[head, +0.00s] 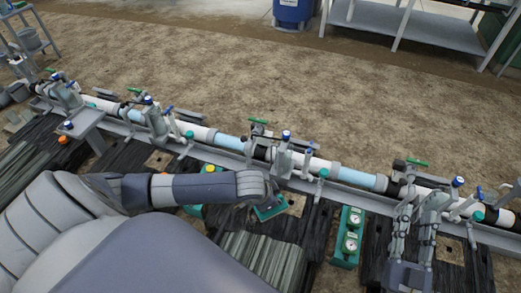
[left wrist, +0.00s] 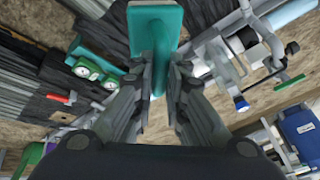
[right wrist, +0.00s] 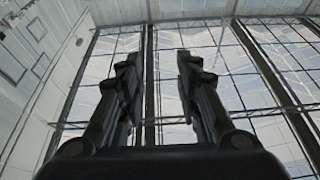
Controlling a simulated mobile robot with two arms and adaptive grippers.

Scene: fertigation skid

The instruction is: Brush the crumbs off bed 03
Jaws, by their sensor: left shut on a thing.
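My left gripper (left wrist: 160,68) is shut on the handle of a teal brush-like tool (left wrist: 156,28), whose broad flat head shows at the top of the left wrist view. In the head view a teal piece, seemingly the same tool (head: 270,212), shows just past the end of my left arm, low over the dark beds. My right gripper (head: 420,197) points upward at the right, open and empty. Several dark slatted beds (head: 262,258) lie below the pipe, some with tan patches (head: 297,203). I cannot make out bed 03's label or any crumbs.
A long white and blue pipe (head: 355,178) with upright valves runs behind the beds. A green box with two gauges (head: 348,240) stands between my arms. Beyond are bare soil, a grey bench (head: 440,30) and a blue drum (head: 291,12).

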